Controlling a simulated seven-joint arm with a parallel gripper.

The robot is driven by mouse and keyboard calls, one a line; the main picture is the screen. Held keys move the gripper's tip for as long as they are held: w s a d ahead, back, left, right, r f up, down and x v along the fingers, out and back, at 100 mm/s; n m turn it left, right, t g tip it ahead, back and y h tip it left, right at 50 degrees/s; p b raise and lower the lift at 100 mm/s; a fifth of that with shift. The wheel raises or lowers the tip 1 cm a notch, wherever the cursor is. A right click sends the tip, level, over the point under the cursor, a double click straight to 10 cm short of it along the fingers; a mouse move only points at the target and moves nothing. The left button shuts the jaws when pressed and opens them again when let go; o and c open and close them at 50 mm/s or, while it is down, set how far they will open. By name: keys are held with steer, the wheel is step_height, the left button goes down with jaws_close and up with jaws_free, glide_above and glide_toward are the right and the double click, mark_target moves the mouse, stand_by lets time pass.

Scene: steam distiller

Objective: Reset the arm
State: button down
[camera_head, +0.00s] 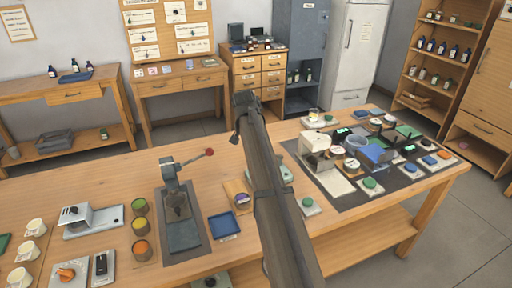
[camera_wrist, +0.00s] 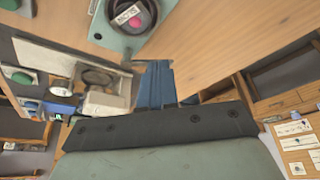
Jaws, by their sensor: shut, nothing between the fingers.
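My arm (camera_head: 275,190) rises from the bottom edge of the head view and stretches over the wooden workbench (camera_head: 345,250). In the wrist view, the dark palm of my gripper spans the lower part, and its blue fingers (camera_wrist: 155,85) are together with nothing between them. In the head view the fingers cannot be made out clearly near the arm's far end. A pale green device (camera_wrist: 133,45) with a round dark ring and a pink spot shows beyond the fingers in the wrist view, apart from them.
A metal stand with a red-knobbed lever (camera_head: 180,205) and a blue tray (camera_head: 223,224) lie left of my arm. A dark mat (camera_head: 345,200) crowded with devices lies to the right. Cups (camera_head: 35,227) stand at far left. Cabinets and shelves (camera_head: 440,60) line the back wall.

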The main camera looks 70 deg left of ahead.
steer(key=shift+s+d+r, duration=0.1)
steer(key=shift+s+r, duration=0.05)
steer(key=shift+r, duration=0.2)
stand_by(0.4)
